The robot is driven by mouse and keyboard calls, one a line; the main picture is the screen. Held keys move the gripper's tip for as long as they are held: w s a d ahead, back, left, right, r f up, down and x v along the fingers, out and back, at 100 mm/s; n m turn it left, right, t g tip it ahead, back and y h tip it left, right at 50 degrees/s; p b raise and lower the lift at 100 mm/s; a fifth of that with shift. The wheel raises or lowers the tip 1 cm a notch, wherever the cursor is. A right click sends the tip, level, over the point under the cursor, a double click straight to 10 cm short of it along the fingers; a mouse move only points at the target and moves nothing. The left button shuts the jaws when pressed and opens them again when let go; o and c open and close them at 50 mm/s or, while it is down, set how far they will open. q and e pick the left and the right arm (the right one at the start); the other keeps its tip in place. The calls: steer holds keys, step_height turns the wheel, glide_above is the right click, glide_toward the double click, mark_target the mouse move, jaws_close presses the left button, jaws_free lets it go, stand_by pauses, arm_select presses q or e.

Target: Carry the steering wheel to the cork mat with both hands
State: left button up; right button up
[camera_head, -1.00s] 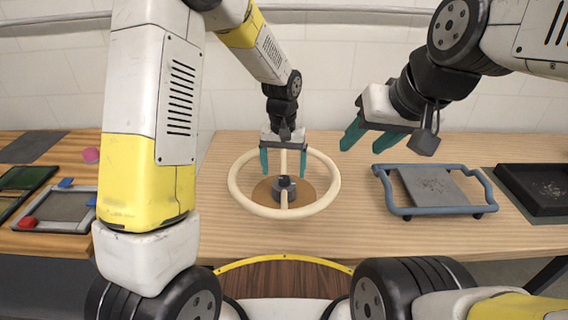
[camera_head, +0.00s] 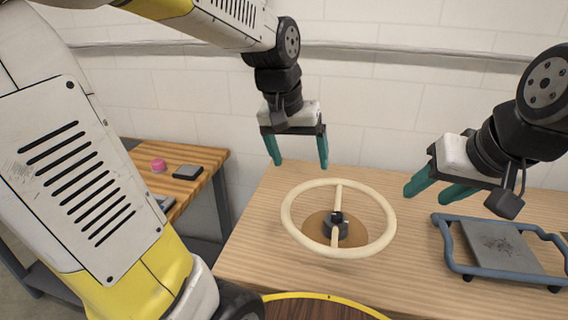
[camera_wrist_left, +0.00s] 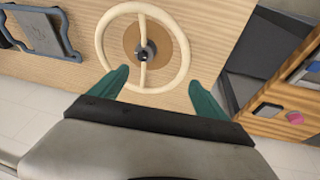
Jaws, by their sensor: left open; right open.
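The cream steering wheel (camera_head: 386,240), with one bar across it and a dark hub, sits over the round brown cork mat (camera_head: 313,222) on the wooden table. The mat shows through the wheel, under the hub. In the left wrist view the wheel (camera_wrist_left: 187,48) lies beyond the fingertips, with the mat (camera_wrist_left: 131,38) inside its ring. My left gripper (camera_head: 298,164) is open and empty, above and behind the wheel's far left side. My right gripper (camera_head: 428,192) is open and empty, to the right of the wheel and apart from it.
A blue-framed carrier with a grey plate (camera_head: 500,248) stands on the table to the right. A separate wooden table (camera_head: 205,160) at the left holds a pink object (camera_head: 158,165) and a dark box (camera_head: 187,172). A white wall stands behind.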

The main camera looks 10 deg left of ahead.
arm_select(q)
steer(key=s+a+r+t, duration=0.2)
steer(key=s+a, duration=0.2)
steer(key=s, duration=0.5)
steer(key=shift+s+n+t, duration=0.3)
steer(key=shift+s+t, duration=0.05)
steer(key=shift+t, duration=0.05)
stand_by(0.6)
